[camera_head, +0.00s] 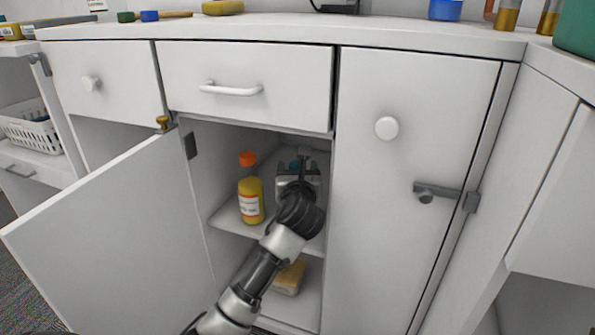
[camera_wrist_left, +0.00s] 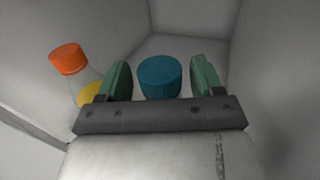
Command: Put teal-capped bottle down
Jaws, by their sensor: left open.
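The teal-capped bottle shows by its teal cap (camera_wrist_left: 160,77) in the left wrist view, between the two green fingers of my left gripper (camera_wrist_left: 160,82). Gaps show on both sides of the cap, so the gripper is open around it. The bottle's body is hidden behind the gripper. In the head view my left gripper (camera_head: 298,172) reaches into the open cabinet above its upper shelf (camera_head: 228,219), and hides nearly all of the bottle. My right gripper is in neither view.
An orange-capped bottle (camera_head: 250,190) with yellow contents stands on the shelf, left of my gripper. A sponge-like tan block (camera_head: 290,277) lies below. The cabinet door (camera_head: 110,240) hangs open at left. A closed door (camera_head: 410,190) is at right.

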